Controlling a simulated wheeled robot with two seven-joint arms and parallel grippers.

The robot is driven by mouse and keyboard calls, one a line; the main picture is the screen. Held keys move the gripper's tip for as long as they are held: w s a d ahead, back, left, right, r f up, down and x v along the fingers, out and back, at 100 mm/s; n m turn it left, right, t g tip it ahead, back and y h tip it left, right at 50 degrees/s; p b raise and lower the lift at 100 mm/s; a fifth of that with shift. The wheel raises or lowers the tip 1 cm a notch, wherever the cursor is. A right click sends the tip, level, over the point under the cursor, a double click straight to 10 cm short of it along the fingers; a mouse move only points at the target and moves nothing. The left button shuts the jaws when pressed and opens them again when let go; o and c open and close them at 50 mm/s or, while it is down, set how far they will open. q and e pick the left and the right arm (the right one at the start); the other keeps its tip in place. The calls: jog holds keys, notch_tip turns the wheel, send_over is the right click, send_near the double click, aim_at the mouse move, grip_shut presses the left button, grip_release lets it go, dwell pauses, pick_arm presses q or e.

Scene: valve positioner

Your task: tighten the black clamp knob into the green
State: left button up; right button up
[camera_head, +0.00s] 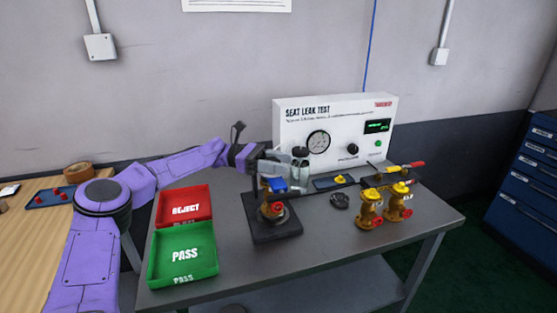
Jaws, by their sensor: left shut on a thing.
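The clamp fixture stands on the bench with a dark base plate (288,231), a dark upright and a blue part (276,184). A brass valve (268,211) with a red handwheel sits upright in it. My left gripper (288,168) reaches in from the left at the top of the fixture and is shut on the black clamp knob, which its fingers mostly hide. I cannot make out a green mark on the clamp. My right gripper is not in view.
A white seat leak test box (290,118) with a gauge stands behind. Brass valves (369,209) with red handwheels stand to the right, beside a dark round part (340,201). A red REJECT tray (161,210) and green PASS tray (152,268) lie left. The front bench is clear.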

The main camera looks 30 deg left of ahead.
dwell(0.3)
pick_arm(q)
jog(key=o, duration=1)
jog(key=shift+a, duration=0.1)
jog(key=b+v, duration=0.1)
jog(key=v, duration=0.9)
jog(key=shift+a, duration=0.15)
